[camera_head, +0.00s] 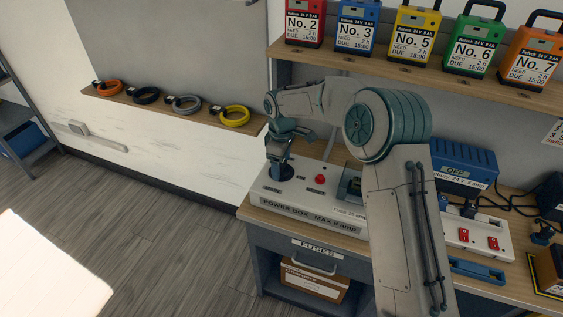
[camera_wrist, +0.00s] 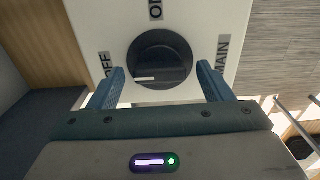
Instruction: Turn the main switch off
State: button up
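The main switch is a round black knob (camera_wrist: 160,58) on the light top of the power box (camera_head: 262,199). In the wrist view, OFF is printed to its left, ON above and MAIN to its right. A short white mark lies level on the knob's lower left, on the OFF side. My gripper (camera_wrist: 161,68) is open, with a blue finger on each side of the knob. A small gap shows between each fingertip and the knob.
A red button (camera_head: 320,179) sits right of the knob on the box. A blue power supply (camera_head: 463,163) and a panel with red switches (camera_head: 463,236) stand farther right. Numbered batteries line a shelf above. Coloured cable rings (camera_head: 234,116) lie on the left ledge.

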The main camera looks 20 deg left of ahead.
aim_at(281, 164)
jog(key=shift+r, duration=0.1)
notch_tip(281, 164, up, 14)
jog(key=b, duration=0.1)
dwell(0.4)
jog(key=shift+f, duration=0.2)
